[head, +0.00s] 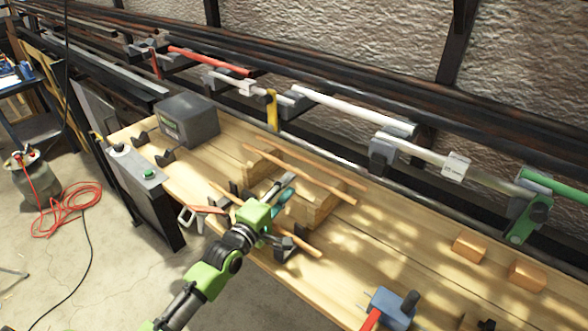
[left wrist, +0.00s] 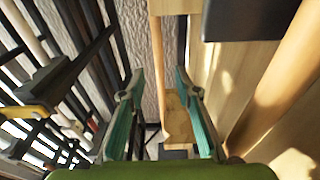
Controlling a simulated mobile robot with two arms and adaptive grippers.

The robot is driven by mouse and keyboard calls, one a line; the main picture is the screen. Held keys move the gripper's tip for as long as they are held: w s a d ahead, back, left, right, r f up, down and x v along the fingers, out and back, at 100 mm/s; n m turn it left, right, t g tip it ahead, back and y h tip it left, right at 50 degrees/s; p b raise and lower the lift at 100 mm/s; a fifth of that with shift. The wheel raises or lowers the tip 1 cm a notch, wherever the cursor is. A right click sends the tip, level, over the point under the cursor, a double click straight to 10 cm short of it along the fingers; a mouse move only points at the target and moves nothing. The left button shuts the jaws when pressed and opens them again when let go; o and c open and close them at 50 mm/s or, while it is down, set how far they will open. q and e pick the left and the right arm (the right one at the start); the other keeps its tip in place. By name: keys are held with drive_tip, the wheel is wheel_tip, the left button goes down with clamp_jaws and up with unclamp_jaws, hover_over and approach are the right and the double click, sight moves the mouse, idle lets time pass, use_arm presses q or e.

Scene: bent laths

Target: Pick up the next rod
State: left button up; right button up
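Two thin wooden rods lie across wooden blocks on the workbench, a back rod (head: 305,166) and a nearer rod (head: 325,188). A third rod (head: 303,244) lies along the bench's front side, partly hidden by my left arm. My left gripper (head: 288,188) is over the bench by the blocks, its fingers reaching toward the nearer rod. In the left wrist view its teal fingers (left wrist: 158,82) are apart. A rod (left wrist: 157,60) shows in the gap beyond the fingertips, and I cannot tell whether it is between them. Another rod (left wrist: 275,85) passes at right. My right gripper is not in view.
Wooden blocks (head: 318,211) and dark holders (head: 285,246) stand close around the gripper. A grey box (head: 188,119) is at the bench's left end. A blue clamp-like tool (head: 392,307) lies at front right. Clamps and pipes line the wall rack behind.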

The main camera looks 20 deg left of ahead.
sight(298, 174)
use_arm(q)
drive_tip(key=p+x, duration=0.1)
drive_tip(key=x, duration=0.3)
drive_tip(key=shift+w, duration=0.35)
drive_tip(key=shift+s+r, duration=0.1)
clamp_jaws()
drive_tip(key=shift+r, duration=0.1)
